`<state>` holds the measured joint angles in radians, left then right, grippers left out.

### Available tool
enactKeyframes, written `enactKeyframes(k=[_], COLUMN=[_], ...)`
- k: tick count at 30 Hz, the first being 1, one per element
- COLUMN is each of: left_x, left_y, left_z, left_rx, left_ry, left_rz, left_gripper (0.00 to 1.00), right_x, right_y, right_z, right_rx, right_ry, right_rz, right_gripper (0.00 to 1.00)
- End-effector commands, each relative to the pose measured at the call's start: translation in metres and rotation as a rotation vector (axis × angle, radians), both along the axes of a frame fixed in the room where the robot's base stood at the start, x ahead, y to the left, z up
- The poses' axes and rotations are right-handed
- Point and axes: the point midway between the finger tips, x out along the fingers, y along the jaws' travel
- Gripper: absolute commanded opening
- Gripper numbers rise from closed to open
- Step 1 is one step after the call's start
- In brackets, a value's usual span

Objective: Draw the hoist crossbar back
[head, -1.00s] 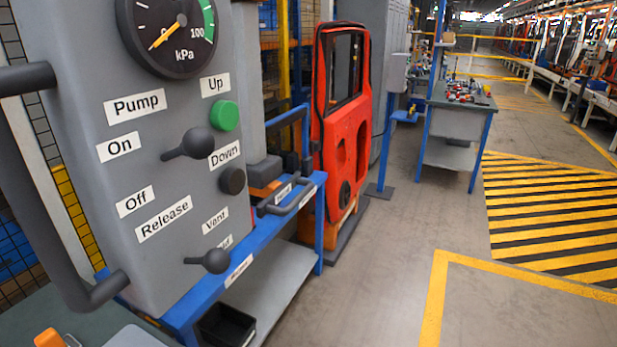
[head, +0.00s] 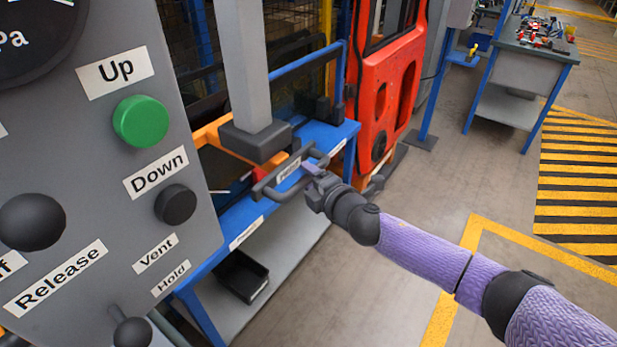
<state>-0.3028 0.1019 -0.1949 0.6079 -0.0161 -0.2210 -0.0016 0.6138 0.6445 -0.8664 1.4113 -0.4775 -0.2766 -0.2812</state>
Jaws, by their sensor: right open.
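A dark grey bar handle (head: 268,184), which looks like the hoist crossbar, lies over the blue bench rail in the middle of the head view. A small white label sits beside it, too small to read. My right gripper (head: 313,172) reaches in from the lower right and is at the right end of this handle. Its jaws are open. I cannot tell whether the handle lies between the fingers, as the wrist covers part of it. My left gripper is not in view.
A grey control panel (head: 120,200) with a green button (head: 141,121) and dark knobs fills the left. A grey post (head: 241,65) stands behind the handle. A red door (head: 388,85) stands beyond. A black bin (head: 241,276) sits on the lower shelf. The floor at right is open.

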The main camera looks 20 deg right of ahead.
Motion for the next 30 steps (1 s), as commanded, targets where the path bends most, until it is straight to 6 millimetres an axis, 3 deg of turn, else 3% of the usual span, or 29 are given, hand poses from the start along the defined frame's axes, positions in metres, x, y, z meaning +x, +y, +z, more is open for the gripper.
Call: enactKeyframes(k=[4,12,14,21,30], left_x=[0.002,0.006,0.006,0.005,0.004], left_y=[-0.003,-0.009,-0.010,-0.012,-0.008], left_z=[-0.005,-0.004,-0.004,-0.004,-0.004], left_rx=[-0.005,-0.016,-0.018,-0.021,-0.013], left_ry=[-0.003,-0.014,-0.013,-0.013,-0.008], left_rz=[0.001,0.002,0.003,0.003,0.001], left_gripper=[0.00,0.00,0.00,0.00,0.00], right_x=[0.013,0.014,0.014,0.014,0.014], right_y=[0.004,0.004,0.004,0.004,0.004], right_z=[-0.003,-0.003,-0.003,-0.003,-0.003], right_rx=[0.001,0.002,0.002,0.002,0.001], right_ry=[0.000,0.001,0.001,0.001,0.002], right_rz=[0.000,0.000,0.000,0.000,-0.001], right_gripper=[0.64,0.64,0.54,0.03,0.00])
